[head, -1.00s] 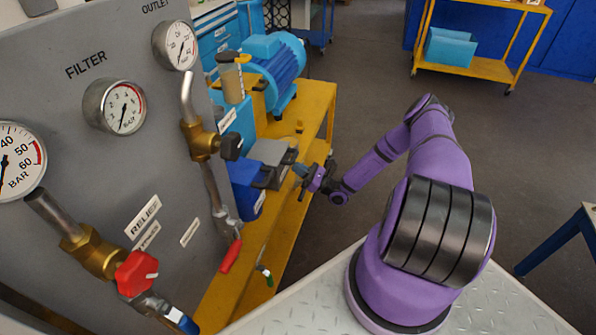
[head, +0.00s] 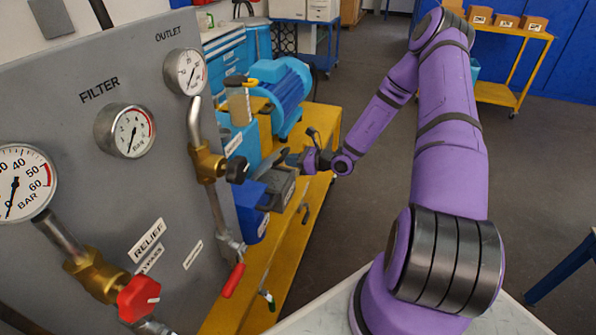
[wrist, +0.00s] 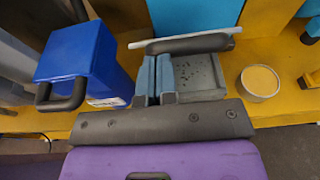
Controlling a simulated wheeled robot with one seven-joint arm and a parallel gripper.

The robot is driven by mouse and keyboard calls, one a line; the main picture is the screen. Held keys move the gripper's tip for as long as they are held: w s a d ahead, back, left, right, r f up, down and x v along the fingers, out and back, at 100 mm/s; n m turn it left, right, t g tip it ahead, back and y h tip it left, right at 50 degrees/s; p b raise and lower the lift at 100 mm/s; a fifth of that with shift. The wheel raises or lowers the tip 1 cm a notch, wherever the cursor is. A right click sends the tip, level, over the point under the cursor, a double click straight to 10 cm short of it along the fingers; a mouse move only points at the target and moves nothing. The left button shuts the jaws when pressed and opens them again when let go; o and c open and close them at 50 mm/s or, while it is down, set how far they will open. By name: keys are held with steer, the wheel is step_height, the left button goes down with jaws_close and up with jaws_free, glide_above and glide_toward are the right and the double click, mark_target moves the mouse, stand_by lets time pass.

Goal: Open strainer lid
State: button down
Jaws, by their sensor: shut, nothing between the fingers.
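The strainer is a grey box (wrist: 205,92) on the yellow bench, also seen in the head view (head: 283,190). Its lid (wrist: 190,43) stands tipped up at the far side in the wrist view, with a dark handle bar along it; the lid also shows in the head view (head: 266,164). The box's inside is visible, with dark specks in it. My gripper (wrist: 157,62) has its light-blue fingers close together and holds nothing. They reach over the left part of the box, near the raised lid; whether they touch it I cannot tell. My gripper also shows in the head view (head: 296,159).
A blue bin (wrist: 90,62) with a black handle stands left of the strainer. A round tin (wrist: 260,82) stands to its right on the yellow bench (head: 322,125). A blue motor (head: 285,85) sits behind; the gauge panel (head: 90,170) is at left.

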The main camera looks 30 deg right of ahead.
steer(key=w+a+r+g+h, duration=0.1)
steer(key=r, duration=0.1)
steer(key=w+a+r+g+h, duration=0.1)
steer(key=w, duration=0.1)
steer(key=w+a+r+g+h, duration=0.1)
steer(key=w+a+r, duration=0.1)
steer(key=shift+w+a+r+g, duration=0.1)
steer(key=shift+r+g, duration=0.2)
steer(key=shift+g, duration=0.1)
steer(key=w+a+r, duration=0.2)
steer(key=w+a, duration=0.3)
steer(key=w, duration=0.1)
steer(key=shift+w, duration=0.25)
